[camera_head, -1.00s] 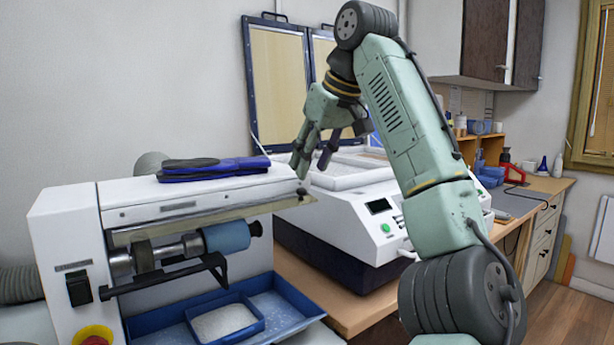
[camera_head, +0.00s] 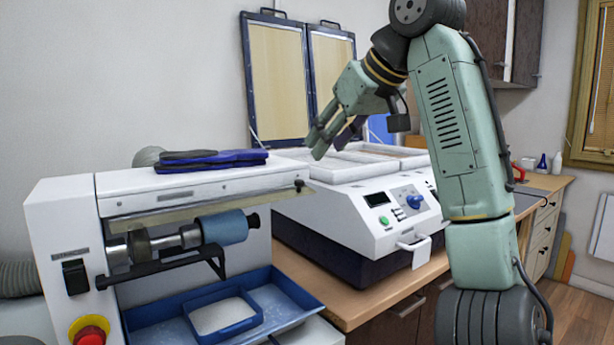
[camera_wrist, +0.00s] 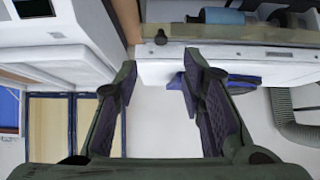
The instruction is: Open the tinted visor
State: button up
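The tinted visor (camera_head: 205,206) is a thin brownish strip along the front of the white grinding machine (camera_head: 62,225). It sticks out above the roller, and the blue roller (camera_head: 226,228) shows uncovered below it. In the wrist view the visor (camera_wrist: 240,32) runs across the top right. My gripper (camera_head: 318,145) is just right of and above the visor's right end, in front of the press. In the wrist view my gripper (camera_wrist: 157,72) has its fingers spread with nothing between them. It looks apart from the visor.
Dark blue insoles (camera_head: 212,160) lie on the grinder's top. A blue tray (camera_head: 160,318) sits below the roller. A white press (camera_head: 335,215) with its framed lid (camera_head: 280,85) raised stands close right. A red knob (camera_head: 90,332) is at the grinder's lower left.

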aim_at(300, 181)
jog(key=p+x, duration=0.1)
jog(key=x, duration=0.9)
jog(key=shift+w+a+f+p, duration=0.15)
jog(key=shift+w+a+p, duration=0.05)
jog(key=shift+p, duration=0.1)
grip_shut()
